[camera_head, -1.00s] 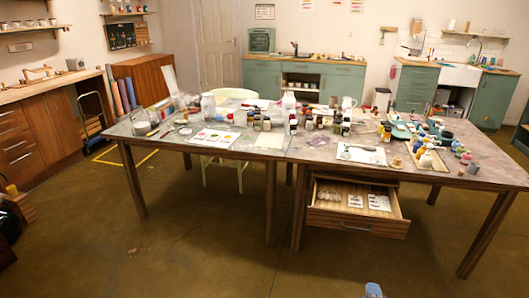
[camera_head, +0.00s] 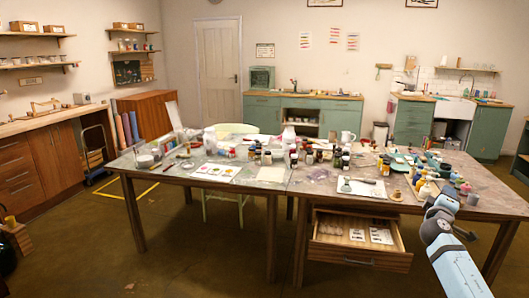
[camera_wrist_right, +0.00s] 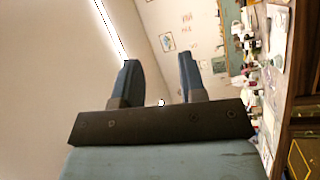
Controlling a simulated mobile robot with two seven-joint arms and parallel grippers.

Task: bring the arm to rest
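My right arm, light blue-grey with a dark joint, comes in from the lower right of the head view, in front of the table's right end. In the right wrist view, my right gripper (camera_wrist_right: 160,62) has its two dark fingers standing apart. Nothing is between them but the wall behind. My left gripper is not in view. The long work table (camera_head: 151,177) stands in front of me, crowded with jars, bottles and sheets.
An open drawer (camera_head: 360,258) with small items juts from under the table, left of my right arm. Small pots and a tray (camera_head: 425,190) lie on the tabletop close to that arm. Green cabinets (camera_head: 262,112) line the back wall.

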